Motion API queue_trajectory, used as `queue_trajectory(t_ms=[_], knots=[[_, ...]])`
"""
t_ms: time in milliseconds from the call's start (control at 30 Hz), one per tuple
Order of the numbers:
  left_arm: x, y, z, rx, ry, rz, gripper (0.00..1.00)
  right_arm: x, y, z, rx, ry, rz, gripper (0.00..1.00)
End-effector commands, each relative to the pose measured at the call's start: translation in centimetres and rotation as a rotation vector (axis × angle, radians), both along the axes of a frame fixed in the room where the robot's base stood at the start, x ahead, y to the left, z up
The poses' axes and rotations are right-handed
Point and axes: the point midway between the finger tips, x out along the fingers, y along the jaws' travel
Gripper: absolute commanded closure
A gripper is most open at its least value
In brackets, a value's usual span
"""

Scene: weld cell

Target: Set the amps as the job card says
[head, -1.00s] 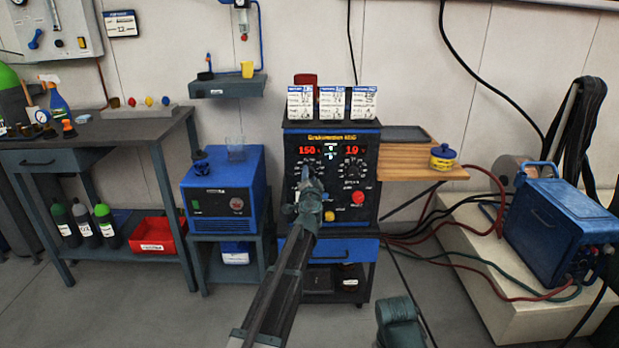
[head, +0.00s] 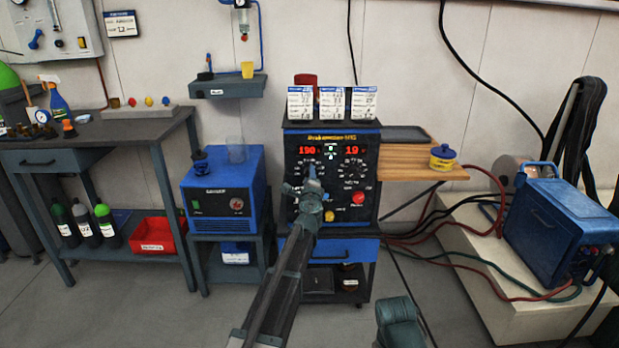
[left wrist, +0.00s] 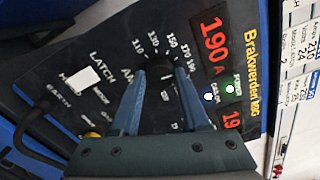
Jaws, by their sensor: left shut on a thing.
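The welder (head: 372,150) stands against the wall with a black front panel. Its left red display (head: 309,150) reads 190, and the left wrist view shows 190 A (left wrist: 213,42). The right display (head: 352,150) shows 19, perhaps with a point. My left gripper (head: 312,182) is at the amps dial and hides much of it. In the left wrist view its fingers (left wrist: 160,76) are shut on the dark amps knob (left wrist: 160,66), with scale numbers from 110 to 190 around it. Three job cards (head: 332,103) stand on the welder; their small print is mostly unreadable.
A red button (head: 358,198) and a yellow knob (head: 330,215) sit low on the panel, close to my left gripper. A blue unit (head: 225,195) stands left of the welder.

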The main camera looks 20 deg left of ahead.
Motion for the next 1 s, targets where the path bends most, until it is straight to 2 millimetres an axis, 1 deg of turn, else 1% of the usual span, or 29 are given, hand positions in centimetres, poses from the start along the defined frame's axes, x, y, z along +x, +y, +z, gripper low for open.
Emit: queue_trajectory(t_ms=[700, 1000], knots=[[-0.07, -0.11, -0.04, 0.654, 0.188, -0.002, 1.0, 0.0, 0.0, -0.03, 0.0, 0.0, 0.0, 0.5], [-0.09, -0.11, -0.04, 0.905, 0.26, -0.002, 1.0, 0.0, 0.0, -0.04, 0.0, 0.0, 0.0, 0.5]])
